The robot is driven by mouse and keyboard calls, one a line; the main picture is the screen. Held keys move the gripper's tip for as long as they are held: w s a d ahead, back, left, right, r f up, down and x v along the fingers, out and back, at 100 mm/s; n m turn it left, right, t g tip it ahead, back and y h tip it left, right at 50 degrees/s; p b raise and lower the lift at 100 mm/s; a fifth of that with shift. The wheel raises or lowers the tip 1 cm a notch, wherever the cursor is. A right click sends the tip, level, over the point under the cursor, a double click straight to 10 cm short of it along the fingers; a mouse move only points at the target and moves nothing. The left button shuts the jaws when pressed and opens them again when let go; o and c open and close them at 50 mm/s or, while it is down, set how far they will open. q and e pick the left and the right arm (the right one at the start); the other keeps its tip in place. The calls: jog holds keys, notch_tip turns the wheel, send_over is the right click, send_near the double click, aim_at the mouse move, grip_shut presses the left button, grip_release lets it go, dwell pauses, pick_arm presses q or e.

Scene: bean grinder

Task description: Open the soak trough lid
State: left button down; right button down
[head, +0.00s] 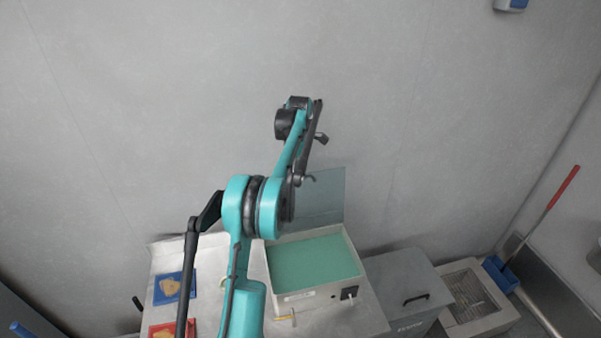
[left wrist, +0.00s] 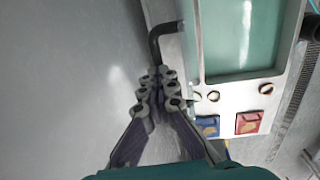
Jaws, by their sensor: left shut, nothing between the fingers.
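An open-topped pale box with a flat green inside (head: 315,262), which I take for the soak trough, stands on the bench. It also shows in the wrist view (left wrist: 237,40). A clear panel (head: 325,195), apparently its lid, stands raised behind it against the wall. My left gripper (left wrist: 160,75) is shut and empty beside the trough, near a dark bent bar (left wrist: 164,34). In the head view, the arm partly hides the trough's left side and the panel; the fingertips are hard to make out there. My right gripper is not in view.
A blue tray (head: 174,288) and a red tray (head: 161,331) lie on the bench left of the trough. A grey box with a dark handle (head: 416,298) and a grated bin (head: 470,305) stand right. The wall (head: 420,120) is close behind.

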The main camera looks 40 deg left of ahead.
pick_arm(q)
jog(key=shift+s+f, duration=0.1)
jog(key=shift+f, duration=0.85)
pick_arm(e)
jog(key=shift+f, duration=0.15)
pick_arm(q)
jog(key=c, duration=1.9)
grip_release()
jog(key=o, duration=0.3)
jog(key=shift+a+f, duration=0.1)
jog(key=shift+w+r, duration=0.2)
jog(key=shift+r, duration=0.35)
notch_tip(320, 180, up, 13)
jog(key=shift+s+d+f, duration=0.2)
jog(key=shift+s+d, duration=0.2)
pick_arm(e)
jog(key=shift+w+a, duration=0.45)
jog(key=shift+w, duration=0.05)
